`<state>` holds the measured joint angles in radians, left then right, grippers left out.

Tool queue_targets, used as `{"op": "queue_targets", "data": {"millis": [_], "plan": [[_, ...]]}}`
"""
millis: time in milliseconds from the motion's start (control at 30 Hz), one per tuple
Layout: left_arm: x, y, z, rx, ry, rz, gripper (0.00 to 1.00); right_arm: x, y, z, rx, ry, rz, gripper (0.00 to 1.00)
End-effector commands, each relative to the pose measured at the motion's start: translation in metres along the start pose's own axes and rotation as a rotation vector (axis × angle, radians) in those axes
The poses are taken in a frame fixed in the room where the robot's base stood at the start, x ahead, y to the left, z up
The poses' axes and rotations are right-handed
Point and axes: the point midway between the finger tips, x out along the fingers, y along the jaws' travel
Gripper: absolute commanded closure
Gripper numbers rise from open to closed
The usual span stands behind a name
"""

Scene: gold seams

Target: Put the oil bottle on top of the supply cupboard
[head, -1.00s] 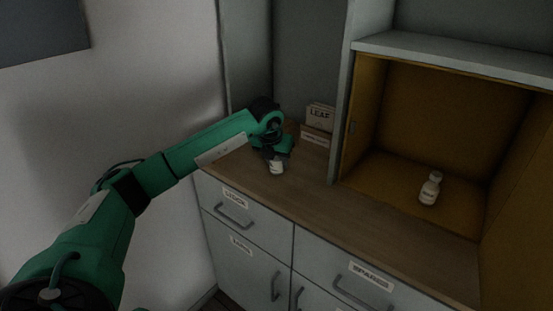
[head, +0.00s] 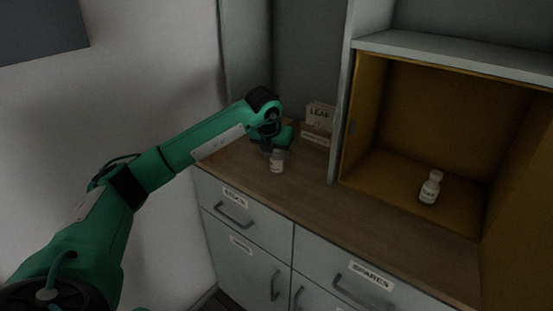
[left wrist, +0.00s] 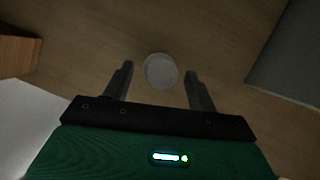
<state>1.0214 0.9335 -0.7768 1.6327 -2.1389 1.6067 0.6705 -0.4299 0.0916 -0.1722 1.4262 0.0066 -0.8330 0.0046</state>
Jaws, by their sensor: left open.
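A small white bottle (head: 277,162) with a label stands upright on the wooden counter (head: 305,195). Its label is too small to read, so I cannot tell whether it is the oil bottle. My left gripper (head: 274,150) is open, just behind and above this bottle in the head view. In the left wrist view the bottle's round pale top (left wrist: 160,71) shows between the fingertips, with a gap on each side. My right gripper is not in view.
A box marked LEAF (head: 320,113) sits at the back of the counter, left of the cupboard's upright panel (head: 343,115). Labelled drawers, one reading SPARES (head: 371,273), lie below the counter. The counter's front strip is clear.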

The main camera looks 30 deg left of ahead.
Motion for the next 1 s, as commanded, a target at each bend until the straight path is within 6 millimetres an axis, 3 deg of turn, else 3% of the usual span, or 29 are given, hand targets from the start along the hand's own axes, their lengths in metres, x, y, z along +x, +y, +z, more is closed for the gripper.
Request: {"op": "queue_targets", "data": {"millis": [200,400,667,1000], "plan": [[-0.050,0.000,0.001,0.001,-0.005,0.000,0.41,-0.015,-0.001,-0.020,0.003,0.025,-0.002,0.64],[-0.082,0.000,0.000,0.001,-0.002,0.000,0.41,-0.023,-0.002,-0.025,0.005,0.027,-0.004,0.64],[-0.093,0.000,0.000,0.000,0.000,0.001,0.41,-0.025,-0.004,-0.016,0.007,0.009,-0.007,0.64],[-0.093,0.000,0.000,0.000,0.000,0.001,0.41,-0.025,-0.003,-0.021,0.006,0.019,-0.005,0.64]]}}
